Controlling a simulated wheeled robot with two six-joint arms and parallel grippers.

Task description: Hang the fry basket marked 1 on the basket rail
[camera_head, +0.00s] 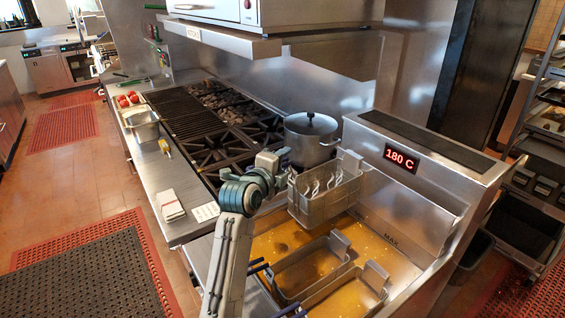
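A wire fry basket (325,200) is raised above the oil in the fryer (398,272), roughly level, near the fryer's back left. Pale twisted pieces show inside it. I cannot read a number on it. My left gripper (278,163) is at the basket's left side, where its handle would be, and appears shut on it; the fingertips are hard to make out. Two other baskets, a middle one (322,262) and a front one (370,285), sit low in the oil. I cannot clearly make out the basket rail against the steel back. My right gripper is not in view.
A lidded pot (311,140) stands on the burners close behind the raised basket. The fryer's back panel (436,158) reads 180 C. A steel hood shelf (225,38) overhangs the range. A folded cloth (169,205) lies on the front ledge.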

